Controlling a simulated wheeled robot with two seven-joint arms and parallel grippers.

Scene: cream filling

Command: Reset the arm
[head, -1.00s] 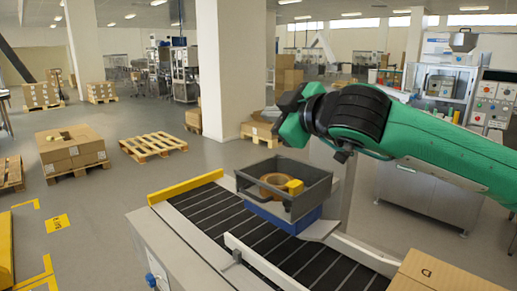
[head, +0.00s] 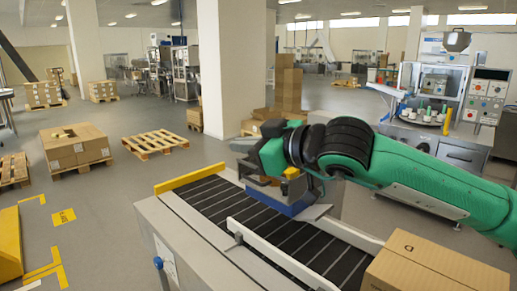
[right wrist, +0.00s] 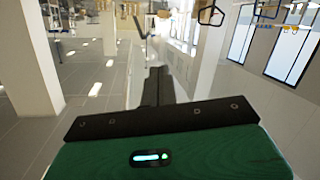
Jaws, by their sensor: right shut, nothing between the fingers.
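My right arm comes in from the right in the head view, green and black, with its wrist bent over the conveyor. In the right wrist view my right gripper (right wrist: 157,84) shows two dark fingers together, with nothing between them. In the head view the arm's green end hides most of a grey open tray (head: 293,194) on a blue base (head: 290,207). A bit of yellow shows at the tray. I cannot tell whether the arm touches the tray. My left gripper is not in view.
The black conveyor (head: 275,238) has a yellow end bar (head: 190,179) and white side rails. A closed carton (head: 435,268) stands at the lower right, below my right arm. An empty pallet (head: 155,145) and open floor lie to the left. Machines stand behind the arm.

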